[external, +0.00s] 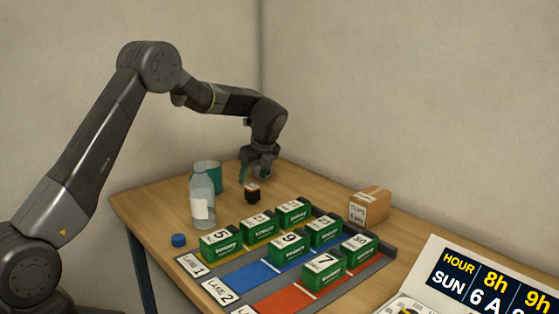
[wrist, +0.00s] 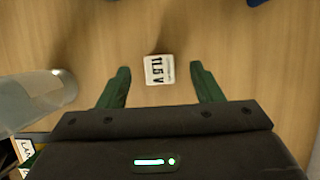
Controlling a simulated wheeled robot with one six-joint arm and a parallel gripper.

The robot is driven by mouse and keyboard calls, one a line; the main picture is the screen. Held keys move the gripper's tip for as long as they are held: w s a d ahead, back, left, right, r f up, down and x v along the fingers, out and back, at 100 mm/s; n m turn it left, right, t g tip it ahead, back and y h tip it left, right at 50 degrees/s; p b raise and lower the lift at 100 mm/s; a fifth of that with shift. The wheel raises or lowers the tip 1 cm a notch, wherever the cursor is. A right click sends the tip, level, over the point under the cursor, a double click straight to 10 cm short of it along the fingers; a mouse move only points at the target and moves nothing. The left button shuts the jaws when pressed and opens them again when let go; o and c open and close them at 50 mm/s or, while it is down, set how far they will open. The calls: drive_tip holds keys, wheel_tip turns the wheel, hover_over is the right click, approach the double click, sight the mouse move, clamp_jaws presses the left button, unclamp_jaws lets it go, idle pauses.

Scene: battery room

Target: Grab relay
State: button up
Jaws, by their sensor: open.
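The relay is a small dark block (external: 252,194) with an orange-red band, standing on the wooden table behind the green blocks. In the wrist view its white top label (wrist: 160,70) reads "11.5 V". My gripper (external: 257,176) points down just above and around the block. In the wrist view its two green fingers (wrist: 159,76) are spread apart, with the block between their tips and a gap on each side. It holds nothing. The block's sides are mostly hidden from the wrist view.
A clear bottle (external: 202,199) stands left of the block, with a teal cup (external: 214,176) behind it. A blue cap (external: 179,240) lies in front. Several green battery blocks (external: 288,248) fill the lane board. A cardboard box (external: 369,207) stands at right.

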sight(252, 186)
drive_tip(key=x, duration=0.2)
drive_tip(key=p+x, duration=0.1)
drive_tip(key=x, duration=0.3)
drive_tip(key=shift+s+d+f+p, duration=0.2)
drive_tip(key=shift+s+f+p, duration=0.1)
drive_tip(key=shift+f+p, duration=0.1)
drive_tip(key=c, duration=1.1)
